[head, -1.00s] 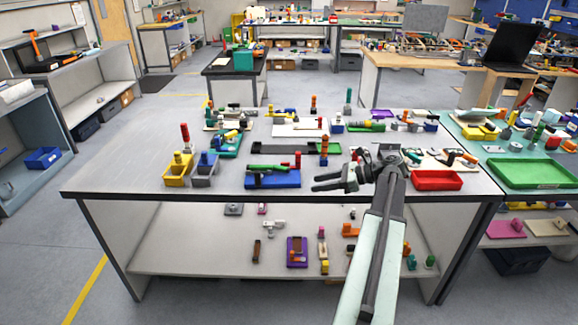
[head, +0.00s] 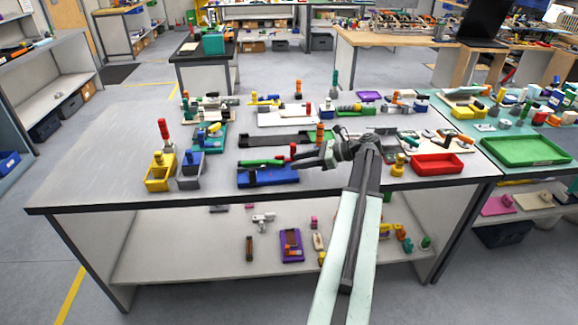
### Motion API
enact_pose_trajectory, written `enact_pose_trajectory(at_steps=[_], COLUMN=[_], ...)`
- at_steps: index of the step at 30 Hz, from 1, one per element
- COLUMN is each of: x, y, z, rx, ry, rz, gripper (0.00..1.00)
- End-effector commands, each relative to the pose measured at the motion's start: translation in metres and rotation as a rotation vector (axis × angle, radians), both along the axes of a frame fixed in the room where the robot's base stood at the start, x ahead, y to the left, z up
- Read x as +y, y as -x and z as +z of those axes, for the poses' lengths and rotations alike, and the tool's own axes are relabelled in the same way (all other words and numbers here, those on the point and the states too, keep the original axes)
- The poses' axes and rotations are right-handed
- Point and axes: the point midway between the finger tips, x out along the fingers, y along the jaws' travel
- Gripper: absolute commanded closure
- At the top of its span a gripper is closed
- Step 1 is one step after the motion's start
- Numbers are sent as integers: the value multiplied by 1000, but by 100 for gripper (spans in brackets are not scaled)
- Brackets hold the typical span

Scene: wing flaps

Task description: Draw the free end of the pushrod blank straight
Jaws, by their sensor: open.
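A thin green rod with a red end (head: 263,162) lies along a blue base (head: 285,177) near the front middle of the bench. It may be the pushrod blank; I cannot tell for sure. A black block (head: 252,174) sits at the base's left part. My gripper (head: 296,158) is open, its two fingers pointing left at the right end of the rod and base. The red end is close to the fingertips. Whether it lies between them or touches them is too small to tell. The fingers hide part of the base's right end.
A red tray (head: 437,165) is to the right. The bench's left part (head: 100,165) is clear.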

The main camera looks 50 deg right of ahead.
Motion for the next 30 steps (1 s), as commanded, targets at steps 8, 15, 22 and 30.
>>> enact_pose_trajectory(at_steps=[8,15,22,30], x=[16,17,17,9], y=[-25,-26,-26,-33], z=[-12,-12,-12,-12], rx=[0,0,0,1], ry=[0,0,-1,0], rz=[3,3,4,80], gripper=[59,62,100,100])
